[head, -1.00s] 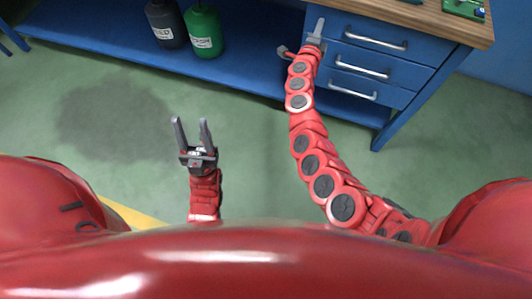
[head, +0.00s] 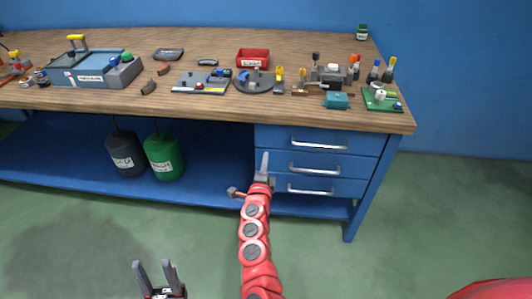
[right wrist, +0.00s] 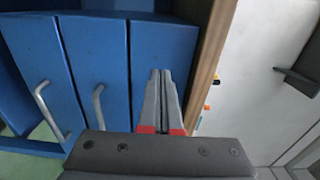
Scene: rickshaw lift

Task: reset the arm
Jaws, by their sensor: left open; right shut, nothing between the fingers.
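My right gripper (head: 264,163) is in front of the blue drawer unit in the head view, with its fingers together and nothing between them. The right wrist view also shows its closed grey fingers (right wrist: 161,90), pointing along the blue drawer fronts. My right arm stretches out from the bottom of the head view. My left gripper (head: 154,268) is at the bottom left of the head view, with its fingers spread and empty, over the green floor. Most of my left arm is out of view.
A wooden workbench (head: 215,108) spans the back, bearing a blue-grey toolbox (head: 97,72), a red bin (head: 253,58) and several small parts. Drawers with handles (head: 315,172) are under its right end. A black container (head: 126,153) and a green container (head: 164,157) stand below.

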